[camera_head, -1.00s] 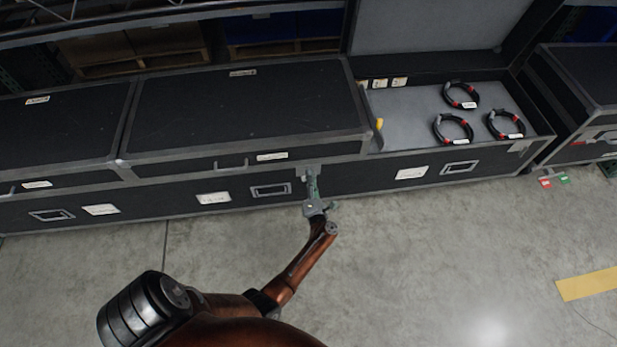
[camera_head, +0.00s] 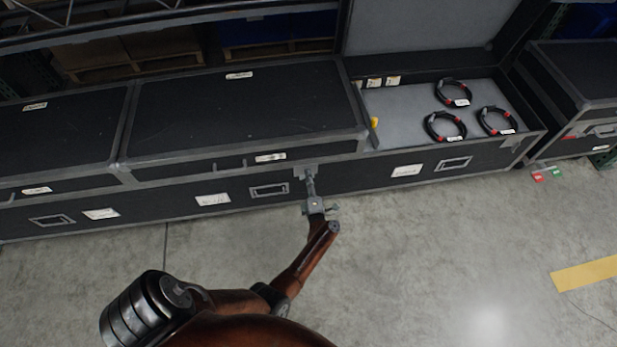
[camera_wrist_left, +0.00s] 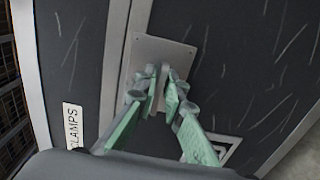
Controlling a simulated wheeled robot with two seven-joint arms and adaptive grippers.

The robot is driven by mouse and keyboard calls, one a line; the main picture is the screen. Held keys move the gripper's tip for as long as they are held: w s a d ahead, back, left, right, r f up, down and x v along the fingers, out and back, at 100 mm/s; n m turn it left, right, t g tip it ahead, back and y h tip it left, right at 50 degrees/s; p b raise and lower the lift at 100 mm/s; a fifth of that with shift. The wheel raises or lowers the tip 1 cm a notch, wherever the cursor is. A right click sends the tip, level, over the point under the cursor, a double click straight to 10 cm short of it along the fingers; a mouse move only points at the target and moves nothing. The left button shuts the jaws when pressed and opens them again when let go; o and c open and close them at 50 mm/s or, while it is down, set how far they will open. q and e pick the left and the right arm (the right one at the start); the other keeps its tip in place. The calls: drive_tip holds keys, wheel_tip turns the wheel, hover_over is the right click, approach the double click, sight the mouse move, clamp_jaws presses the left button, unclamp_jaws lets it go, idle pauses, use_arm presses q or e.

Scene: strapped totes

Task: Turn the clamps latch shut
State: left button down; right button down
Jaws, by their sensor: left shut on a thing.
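The clamps case is the dark, metal-edged tote (camera_head: 240,105) in the middle of the head view, with its lid down. In the left wrist view, a white label reading CLAMPS (camera_wrist_left: 73,127) is on it. The latch (camera_wrist_left: 162,85) is on a grey plate across the seam between lid and body. My left gripper (camera_wrist_left: 163,92) has its green-padded fingers closed around the latch's small knob, which they partly hide. In the head view, my left gripper (camera_head: 310,182) is against the case front near its right end. My right gripper is not in view.
An open case (camera_head: 515,150) on the right holds several coiled black cables (camera_head: 445,126) with red marks. Another closed case (camera_head: 60,140) adjoins on the left. A further case (camera_head: 580,90) stands at far right.

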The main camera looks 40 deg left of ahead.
use_arm(q)
drive_tip(key=shift+s+f, duration=0.1)
drive_tip(key=c, duration=2.3)
unclamp_jaws()
drive_tip(key=shift+o, duration=0.9)
